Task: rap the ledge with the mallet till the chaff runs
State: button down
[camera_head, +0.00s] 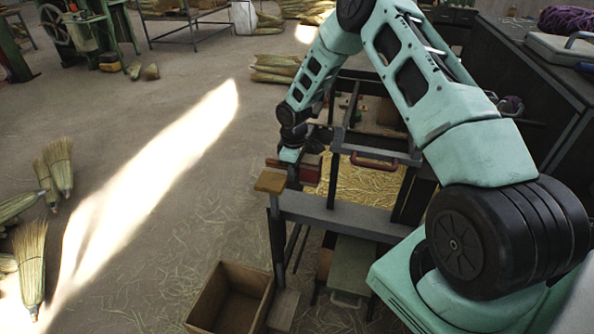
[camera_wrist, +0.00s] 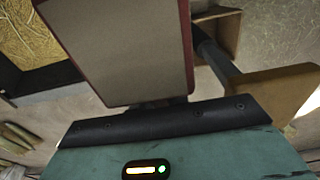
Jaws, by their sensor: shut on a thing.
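My gripper (camera_head: 291,156) is above the near left corner of a dark frame, shut on the mallet; its fingers are hard to make out. The mallet's dark red head (camera_head: 310,168) is at the gripper's right. In the wrist view the red-edged head with a grey-brown face (camera_wrist: 120,50) fills the upper middle. A tan wooden block (camera_head: 270,182), the likely ledge, juts from the left end of a grey rail (camera_head: 335,212). It also shows in the wrist view (camera_wrist: 275,95), apart from the head in the picture. Yellow chaff (camera_head: 365,182) lies inside the frame.
An open wooden box (camera_head: 232,298) stands on the floor below the block; its visible inside looks empty. A red handle (camera_head: 374,161) crosses the frame near my arm. Brooms (camera_head: 30,265) lie at the left. The sunlit floor between is clear.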

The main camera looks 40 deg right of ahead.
aim_at(293, 201)
jog(key=shift+r+p, duration=0.35)
jog(key=shift+r, duration=0.15)
jog(key=shift+f+b, duration=1.1)
jog(key=shift+f, duration=0.45)
notch_tip(293, 201, down, 10)
jog(key=b, duration=0.6)
jog(key=shift+r+b, duration=0.2)
jog(key=shift+b, duration=0.1)
jog(key=shift+r+p, duration=0.6)
jog(key=shift+r, duration=0.05)
notch_tip(293, 201, up, 3)
jog(key=shift+r+p, duration=0.1)
jog(key=shift+p, duration=1)
